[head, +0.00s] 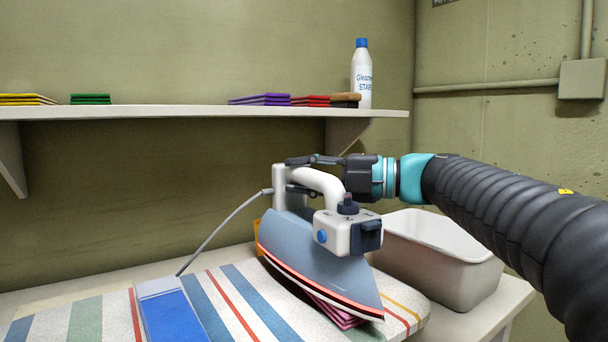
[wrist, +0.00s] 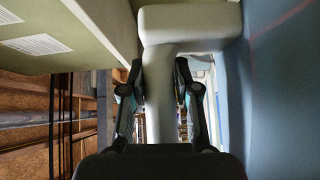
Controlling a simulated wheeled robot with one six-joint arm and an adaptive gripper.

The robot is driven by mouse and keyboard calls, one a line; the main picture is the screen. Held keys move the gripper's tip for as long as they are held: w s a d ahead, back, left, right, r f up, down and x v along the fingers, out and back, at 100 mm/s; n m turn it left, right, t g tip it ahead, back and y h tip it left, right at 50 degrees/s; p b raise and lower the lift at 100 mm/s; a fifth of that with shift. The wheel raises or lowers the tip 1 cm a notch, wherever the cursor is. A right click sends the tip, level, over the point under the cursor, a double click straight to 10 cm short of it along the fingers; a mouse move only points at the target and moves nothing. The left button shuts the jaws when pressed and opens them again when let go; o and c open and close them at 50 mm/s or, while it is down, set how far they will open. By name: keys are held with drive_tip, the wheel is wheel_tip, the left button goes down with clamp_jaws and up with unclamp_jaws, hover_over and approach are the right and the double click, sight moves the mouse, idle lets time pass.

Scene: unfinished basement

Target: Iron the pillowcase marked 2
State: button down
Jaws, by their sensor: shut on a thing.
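My gripper (head: 300,174) is shut on the white handle of the iron (head: 310,262). The wrist view shows both fingers (wrist: 160,95) on either side of the handle (wrist: 158,70). The iron has a grey-blue body and a red line along its lower edge. It is tilted, nose toward the lower right, over the striped ironing board (head: 85,320). A pink-red folded cloth (head: 338,314) lies on the board, partly hidden under the iron. I cannot tell whether the iron touches it. A blue cloth (head: 172,316) with a pale end lies to the left.
A grey-white bin (head: 440,262) stands right of the iron. A wall shelf (head: 200,112) holds several folded coloured cloths (head: 262,99) and a white starch bottle (head: 362,78). A grey cord (head: 225,222) runs left from the iron. An orange thing (head: 257,230) shows behind the iron.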

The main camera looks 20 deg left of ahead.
drive_tip(key=shift+w+a+p, duration=0.65)
drive_tip(key=shift+w+a, duration=0.25)
drive_tip(key=shift+w, duration=0.05)
idle(0.6)
drive_tip(key=shift+s+d, duration=0.5)
drive_tip(key=shift+s, duration=0.05)
idle(1.2)
idle(0.4)
drive_tip(key=shift+r+p, duration=0.8)
drive_tip(key=shift+r, duration=3.8)
